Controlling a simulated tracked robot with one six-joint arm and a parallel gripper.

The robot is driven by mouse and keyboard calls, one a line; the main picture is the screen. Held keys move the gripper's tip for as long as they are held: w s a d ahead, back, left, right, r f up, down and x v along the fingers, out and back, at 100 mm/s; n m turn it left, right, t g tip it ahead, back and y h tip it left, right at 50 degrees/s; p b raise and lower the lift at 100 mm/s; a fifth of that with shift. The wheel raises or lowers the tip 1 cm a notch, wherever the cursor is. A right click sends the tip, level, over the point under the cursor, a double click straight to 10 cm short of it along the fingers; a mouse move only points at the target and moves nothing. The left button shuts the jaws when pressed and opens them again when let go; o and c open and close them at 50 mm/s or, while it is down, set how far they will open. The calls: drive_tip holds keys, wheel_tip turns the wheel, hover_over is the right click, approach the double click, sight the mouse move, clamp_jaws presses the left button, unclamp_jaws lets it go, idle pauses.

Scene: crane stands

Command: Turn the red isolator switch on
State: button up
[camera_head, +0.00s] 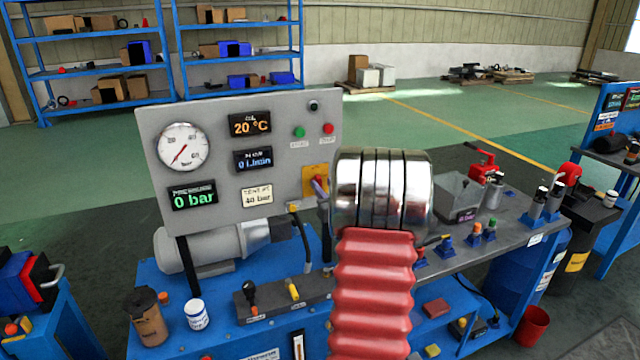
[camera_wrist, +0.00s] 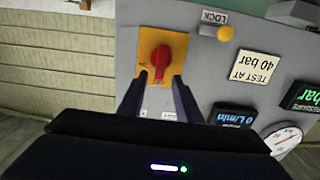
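The red isolator switch (camera_wrist: 160,60) is a knob on a yellow plate (camera_wrist: 178,45), seen in the wrist view on the grey panel. Its handle runs roughly up and down in that picture. My gripper (camera_wrist: 158,80) is open, one dark finger on each side of the knob's lower end, with visible gaps. How far the fingertips are from the panel is hard to tell. In the head view the yellow plate (camera_head: 310,180) shows at the panel's right edge; my arm and gripper largely hide the knob.
The grey panel (camera_head: 230,105) carries a pressure gauge (camera_head: 182,147), displays, a green button (camera_head: 299,132) and a red button (camera_head: 328,129). A yellow knob (camera_wrist: 225,33) under a LOCK label sits beside the plate. A clear box (camera_head: 457,195) and a red valve (camera_head: 484,165) stand on the bench at right.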

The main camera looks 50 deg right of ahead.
sight(320, 181)
drive_tip(key=shift+x, duration=1.55)
drive_tip(key=shift+s, duration=0.1)
drive_tip(key=shift+c, duration=0.7)
drive_tip(key=shift+a, duration=0.1)
clamp_jaws()
